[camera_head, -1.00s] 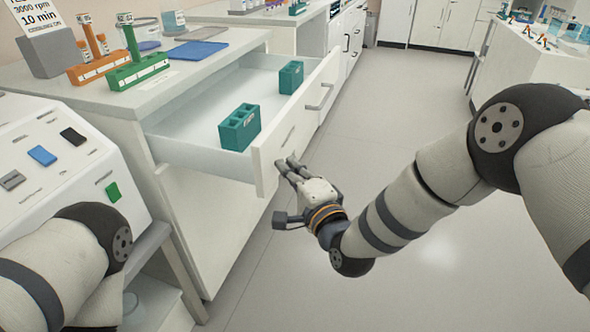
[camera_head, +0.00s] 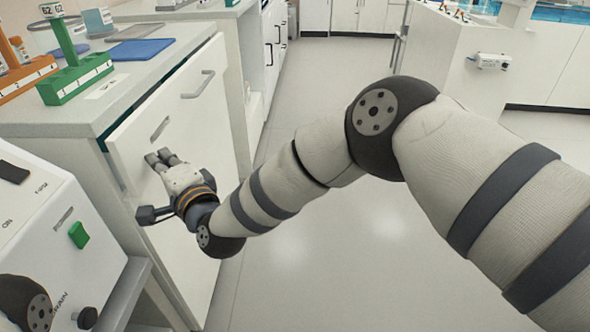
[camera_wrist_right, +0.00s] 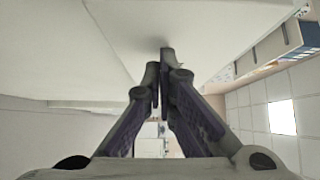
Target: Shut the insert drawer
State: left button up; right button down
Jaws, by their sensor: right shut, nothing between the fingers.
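The white insert drawer's front (camera_head: 190,118) stands on the left of the head view, nearly flush with the cabinet under the counter. Its left edge still shows a little proud of the cabinet. The inside of the drawer and the teal holders are hidden. The drawer has a grey bar handle (camera_head: 199,85). My left gripper is out of view.
The counter above holds a green tube rack (camera_head: 75,78), an orange rack (camera_head: 22,78) and a blue mat (camera_head: 143,49). A white machine with a green button (camera_head: 79,235) stands at the lower left. The floor (camera_head: 315,235) to the right is open.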

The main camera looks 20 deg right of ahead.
jog(key=a, duration=0.1)
jog(key=a+b, duration=0.1)
jog(key=shift+w+a+r, duration=0.1)
jog(key=shift+w+a, duration=0.3)
dwell(0.3)
